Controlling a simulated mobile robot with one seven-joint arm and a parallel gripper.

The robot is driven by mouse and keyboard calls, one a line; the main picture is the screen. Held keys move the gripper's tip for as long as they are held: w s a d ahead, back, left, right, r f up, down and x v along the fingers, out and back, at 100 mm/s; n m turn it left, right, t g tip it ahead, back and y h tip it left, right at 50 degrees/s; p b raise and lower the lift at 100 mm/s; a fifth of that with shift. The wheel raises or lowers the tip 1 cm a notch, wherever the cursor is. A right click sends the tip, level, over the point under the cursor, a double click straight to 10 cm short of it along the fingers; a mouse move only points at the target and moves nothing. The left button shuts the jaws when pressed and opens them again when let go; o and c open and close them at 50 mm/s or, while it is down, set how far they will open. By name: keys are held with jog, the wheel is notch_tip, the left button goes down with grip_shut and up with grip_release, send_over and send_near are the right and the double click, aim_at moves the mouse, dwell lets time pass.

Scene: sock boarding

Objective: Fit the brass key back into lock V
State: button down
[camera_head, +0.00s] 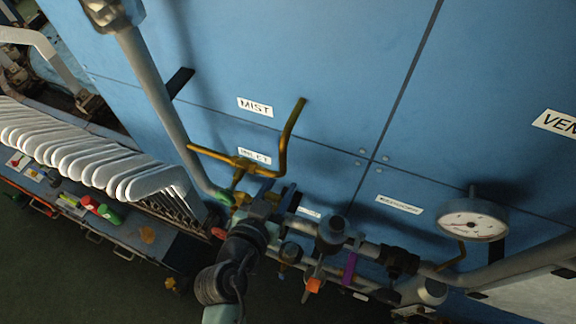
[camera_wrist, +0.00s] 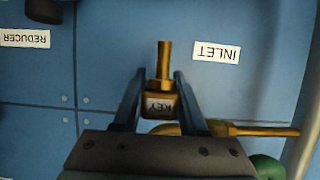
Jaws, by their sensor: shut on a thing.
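The brass key (camera_wrist: 163,62) shows in the wrist view, with a square block marked KEY and a narrow shank pointing away from my gripper. My gripper (camera_wrist: 159,82) is shut on the block, one finger on each side. In the head view my gripper (camera_head: 272,203) is at the pipework below the INLET label, in front of the blue panel; the key cannot be made out there. No lock marked V can be made out in either view.
A brass lever handle (camera_head: 240,163) with a bent arm stands close to my gripper, before the INLET label. Pipes, a purple lever (camera_head: 350,268), an orange knob (camera_head: 313,286) and a round gauge (camera_head: 473,220) are to the right. White sock boards (camera_head: 90,155) stand left.

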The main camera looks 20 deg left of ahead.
dwell(0.6)
notch_tip(320, 180, down, 6)
jog(key=b, duration=0.6)
jog(key=shift+r, duration=0.15)
jog(key=shift+f+b, duration=2.2)
jog(key=shift+b, duration=0.7)
dwell(1.0)
jog(key=shift+c, duration=1.8)
grip_release()
jog(key=b+v, duration=0.3)
jog(key=v, duration=1)
